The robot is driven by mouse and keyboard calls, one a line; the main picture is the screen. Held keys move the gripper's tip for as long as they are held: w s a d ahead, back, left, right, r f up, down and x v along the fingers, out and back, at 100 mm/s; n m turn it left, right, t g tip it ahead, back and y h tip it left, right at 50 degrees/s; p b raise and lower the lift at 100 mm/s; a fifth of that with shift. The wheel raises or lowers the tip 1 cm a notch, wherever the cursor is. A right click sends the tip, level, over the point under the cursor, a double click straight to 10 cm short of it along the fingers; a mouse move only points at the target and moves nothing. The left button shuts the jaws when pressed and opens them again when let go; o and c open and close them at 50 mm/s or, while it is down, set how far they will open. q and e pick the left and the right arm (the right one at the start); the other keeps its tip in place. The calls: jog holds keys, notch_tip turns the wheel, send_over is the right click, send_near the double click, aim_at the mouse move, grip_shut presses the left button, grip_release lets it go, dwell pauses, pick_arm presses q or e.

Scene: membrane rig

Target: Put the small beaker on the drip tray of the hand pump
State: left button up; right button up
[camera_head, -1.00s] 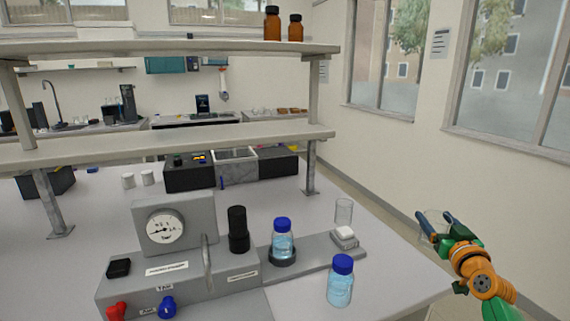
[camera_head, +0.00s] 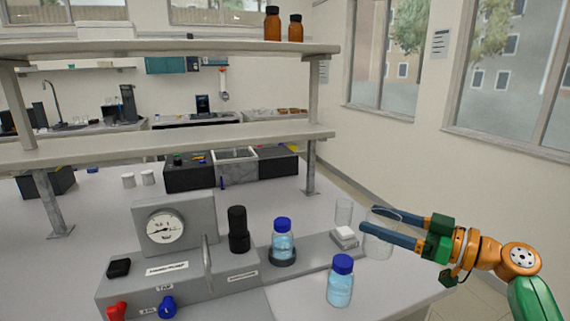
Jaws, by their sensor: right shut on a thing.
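The rig has a dial gauge (camera_head: 165,229), an upright metal lever (camera_head: 207,262) and a flat grey plate (camera_head: 314,249) reaching right. I cannot tell which part is the pump's drip tray. My left gripper is not in view.
A blue-capped bottle (camera_head: 283,242) stands in a black ring on the plate; another blue-capped bottle (camera_head: 340,283) stands in front. A clear glass cylinder (camera_head: 343,211) is behind the white block. A black cylinder (camera_head: 238,229) stands beside the gauge. A shelf (camera_head: 170,146) spans the bench above.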

jog(key=s+a+f, duration=0.1)
jog(key=s+f, duration=0.5)
jog(key=s, duration=0.5)
jog(key=s+a+f, duration=0.1)
jog(key=s+f, duration=0.6)
jog(key=s, duration=0.3)
jog(key=shift+s+a+f, duration=0.3)
jog(key=shift+s+a, duration=0.05)
jog(key=shift+a, duration=0.05)
